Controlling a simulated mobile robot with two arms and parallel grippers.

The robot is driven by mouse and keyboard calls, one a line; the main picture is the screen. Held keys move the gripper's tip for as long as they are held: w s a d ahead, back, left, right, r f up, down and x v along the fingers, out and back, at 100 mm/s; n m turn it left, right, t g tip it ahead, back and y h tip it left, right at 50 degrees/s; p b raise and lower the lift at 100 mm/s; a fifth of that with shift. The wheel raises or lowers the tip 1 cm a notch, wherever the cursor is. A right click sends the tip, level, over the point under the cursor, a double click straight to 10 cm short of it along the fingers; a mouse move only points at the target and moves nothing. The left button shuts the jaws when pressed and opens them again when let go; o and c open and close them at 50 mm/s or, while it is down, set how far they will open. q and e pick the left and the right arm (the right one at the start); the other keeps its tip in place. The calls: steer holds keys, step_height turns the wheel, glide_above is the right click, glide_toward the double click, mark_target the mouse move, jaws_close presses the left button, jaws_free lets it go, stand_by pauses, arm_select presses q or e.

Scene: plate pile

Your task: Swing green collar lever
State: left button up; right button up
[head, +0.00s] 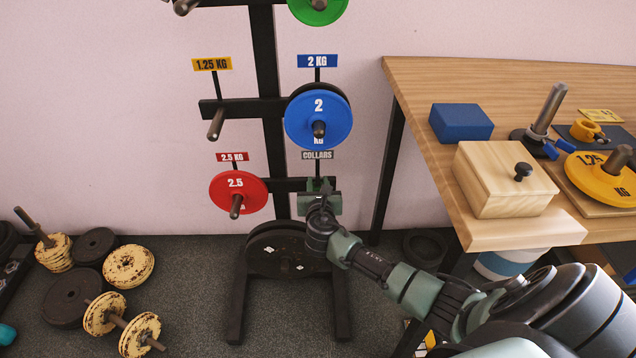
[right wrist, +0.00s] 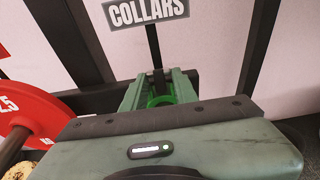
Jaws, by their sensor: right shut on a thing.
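My right gripper (head: 319,188) is at the peg under the COLLARS sign (head: 317,155) on the rack. In the right wrist view, the right gripper (right wrist: 158,88) is shut on the green collar (right wrist: 161,99), which shows between its fingers. The collar is mostly hidden by the gripper, and I cannot make out its lever. The COLLARS sign also shows above it in the right wrist view (right wrist: 146,11). My left gripper is not in view.
A red 2.5 plate (head: 226,188) hangs left of the gripper, and a blue 2 plate (head: 325,128) hangs just above. The wooden table (head: 430,82) stands to the right with a lidded box (head: 490,190). Weathered plates (head: 128,266) lie on the floor at left.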

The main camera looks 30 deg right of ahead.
steer(key=shift+s+f, duration=0.1)
steer(key=shift+f, duration=0.1)
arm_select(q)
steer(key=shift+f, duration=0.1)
arm_select(e)
steer(key=shift+f, duration=0.2)
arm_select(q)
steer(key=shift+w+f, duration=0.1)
arm_select(e)
steer(key=shift+c, duration=0.2)
steer(key=o, duration=0.9)
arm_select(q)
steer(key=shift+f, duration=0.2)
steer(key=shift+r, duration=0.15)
arm_select(e)
steer(key=shift+r, duration=0.1)
